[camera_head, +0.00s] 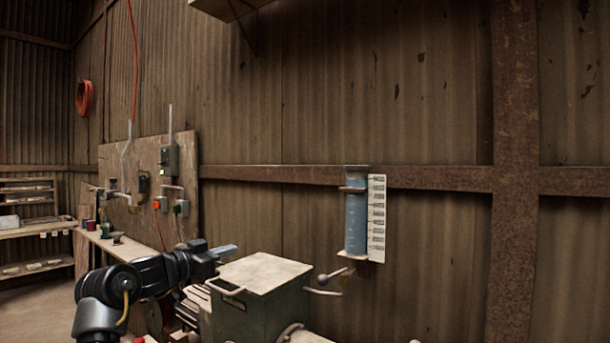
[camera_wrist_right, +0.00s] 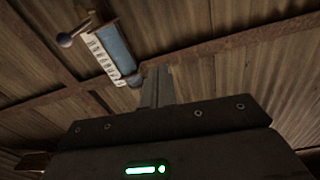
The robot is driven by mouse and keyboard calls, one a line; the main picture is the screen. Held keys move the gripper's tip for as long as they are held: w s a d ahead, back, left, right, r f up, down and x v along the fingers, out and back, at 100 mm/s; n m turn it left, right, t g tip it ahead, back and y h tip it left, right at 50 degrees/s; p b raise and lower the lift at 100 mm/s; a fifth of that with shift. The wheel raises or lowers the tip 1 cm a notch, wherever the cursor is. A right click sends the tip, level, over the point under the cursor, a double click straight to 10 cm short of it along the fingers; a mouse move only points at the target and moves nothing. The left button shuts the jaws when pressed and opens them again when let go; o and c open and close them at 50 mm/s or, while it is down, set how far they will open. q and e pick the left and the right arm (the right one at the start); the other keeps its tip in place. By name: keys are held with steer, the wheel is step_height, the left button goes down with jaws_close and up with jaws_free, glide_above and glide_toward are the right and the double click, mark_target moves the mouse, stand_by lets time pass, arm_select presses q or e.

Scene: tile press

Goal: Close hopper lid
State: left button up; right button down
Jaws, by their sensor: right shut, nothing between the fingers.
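The hopper (camera_head: 259,316) is a dark grey-green box at the bottom middle of the head view. Its pale lid (camera_head: 264,272) lies over the top and looks level; no gap shows, though I cannot tell if it is fully seated. A bar handle (camera_head: 226,288) sits at the lid's left front edge.
A blue-filled gauge tube (camera_head: 356,222) with a white scale (camera_head: 377,215) hangs on the wall behind. A ball-ended lever (camera_head: 324,279) sticks out right of the hopper. A bench (camera_head: 125,248) and a switch board (camera_head: 150,190) stand at left.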

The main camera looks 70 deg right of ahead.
step_height(320, 180, up, 4)
steer(key=a+p, duration=0.2)
steer(key=p, duration=0.2)
arm_select(q)
steer(key=a+b, duration=0.1)
steer(key=b, duration=0.3)
steer(key=shift+w, duration=0.2)
arm_select(e)
steer(key=w+a+f, duration=0.2)
steer(key=a+f, duration=0.4)
steer(key=f, duration=0.1)
steer(key=shift+w+a+f, duration=0.15)
steer(key=shift+w+f, duration=0.2)
steer(key=shift+f, duration=0.05)
steer(key=s+d+r, duration=0.2)
steer(key=d+r, duration=0.2)
steer(key=d, duration=0.4)
steer(key=shift+s+d, duration=0.15)
steer(key=shift+s, duration=0.2)
